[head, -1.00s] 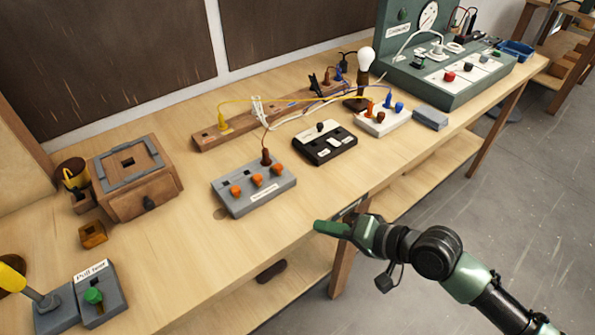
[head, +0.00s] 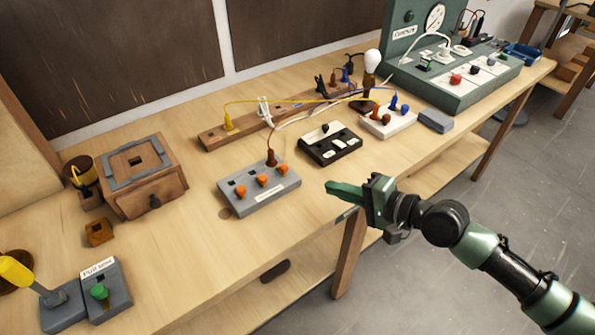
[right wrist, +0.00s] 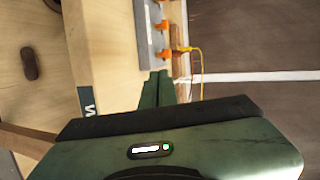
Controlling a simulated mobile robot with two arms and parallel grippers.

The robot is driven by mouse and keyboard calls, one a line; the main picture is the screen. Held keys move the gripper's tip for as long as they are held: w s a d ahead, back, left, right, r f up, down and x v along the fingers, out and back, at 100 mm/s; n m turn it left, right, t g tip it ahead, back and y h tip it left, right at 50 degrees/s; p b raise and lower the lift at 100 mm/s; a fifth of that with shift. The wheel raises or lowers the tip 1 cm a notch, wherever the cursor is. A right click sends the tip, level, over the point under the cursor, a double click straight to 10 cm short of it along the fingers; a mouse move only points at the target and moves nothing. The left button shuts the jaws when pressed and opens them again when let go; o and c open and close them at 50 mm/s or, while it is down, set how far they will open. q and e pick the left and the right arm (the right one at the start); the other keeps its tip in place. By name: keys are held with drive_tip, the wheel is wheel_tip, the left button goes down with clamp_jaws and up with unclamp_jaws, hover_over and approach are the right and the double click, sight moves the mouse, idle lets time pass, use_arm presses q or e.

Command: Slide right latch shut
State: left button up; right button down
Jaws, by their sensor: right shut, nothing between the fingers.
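My right gripper (head: 331,188) is shut and empty. It hovers over the front edge of the bench, to the right of the grey box with orange knobs (head: 259,187). Its green fingers also show in the right wrist view (right wrist: 159,84), pointing toward the side where that grey box (right wrist: 146,38) stands. No part is clearly recognisable as the right latch. A black box with white and black pieces on top (head: 330,144) lies beyond the gripper, apart from it. My left gripper is not in view.
A wooden box with a grey-framed top (head: 175,190) stands at the left. A white box with plugs (head: 388,124), a bulb (head: 372,62) and a green test console (head: 470,85) stand farther right. Wires cross the back of the wooden bench (head: 200,265). Its front strip is mostly clear.

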sight(293, 179)
drive_tip(key=x, duration=0.3)
drive_tip(key=p+x, duration=0.1)
drive_tip(key=x, duration=0.3)
drive_tip(key=r+p+x, duration=0.1)
drive_tip(key=x, duration=0.3)
drive_tip(key=shift+w+a, duration=0.25)
drive_tip(key=shift+a, duration=0.05)
drive_tip(key=shift+w+a+b, duration=0.5)
drive_tip(key=shift+w+a, duration=0.05)
drive_tip(key=shift+w, duration=0.15)
drive_tip(key=shift+d+r, duration=0.1)
